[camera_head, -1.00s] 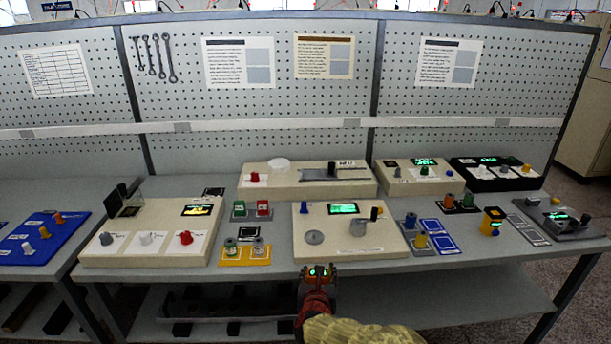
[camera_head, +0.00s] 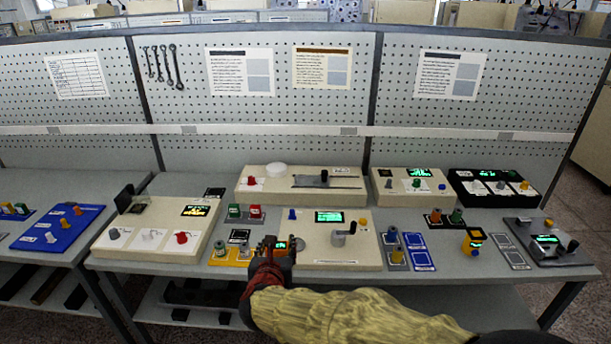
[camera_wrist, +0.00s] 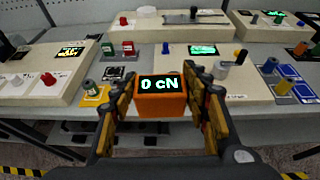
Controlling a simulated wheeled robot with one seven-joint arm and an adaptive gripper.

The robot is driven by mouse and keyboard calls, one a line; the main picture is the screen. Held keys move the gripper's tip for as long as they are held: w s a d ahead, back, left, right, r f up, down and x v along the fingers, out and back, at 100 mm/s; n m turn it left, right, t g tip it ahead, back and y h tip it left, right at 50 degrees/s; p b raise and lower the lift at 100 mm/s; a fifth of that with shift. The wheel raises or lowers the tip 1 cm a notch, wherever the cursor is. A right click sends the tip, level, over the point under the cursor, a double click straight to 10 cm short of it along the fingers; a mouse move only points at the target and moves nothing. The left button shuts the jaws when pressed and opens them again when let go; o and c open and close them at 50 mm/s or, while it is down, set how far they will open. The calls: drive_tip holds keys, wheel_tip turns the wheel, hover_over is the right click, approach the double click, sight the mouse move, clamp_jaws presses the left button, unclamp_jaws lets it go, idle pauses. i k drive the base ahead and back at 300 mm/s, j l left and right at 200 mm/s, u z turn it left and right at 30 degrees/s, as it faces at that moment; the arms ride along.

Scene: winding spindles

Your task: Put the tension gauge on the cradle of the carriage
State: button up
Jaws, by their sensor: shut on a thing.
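The tension gauge (camera_wrist: 162,98) is a small orange box with a black face reading "0 cN" in the wrist view. It also shows in the head view (camera_head: 281,247). My gripper (camera_head: 277,243) is shut on it, one finger on each side, and holds it upright at the bench's front edge. The likely carriage (camera_head: 324,177) is a small dark block on a grey rail, on top of the cream box at the back middle. My gripper is in front of it and apart from it. I cannot make out its cradle clearly.
A cream panel (camera_head: 298,252) with a green display and crank stands right of my gripper. A yellow device with a small display (camera_head: 472,242) stands at the right. A pegboard (camera_head: 260,115) closes off the back.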

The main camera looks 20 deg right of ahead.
sight(306, 181)
drive_tip(key=i+l, duration=0.25)
drive_tip(key=i, duration=0.2)
drive_tip(key=i+l, duration=0.2)
drive_tip(key=i, duration=0.25)
drive_tip(key=i+l, duration=0.25)
drive_tip(key=i, duration=0.25)
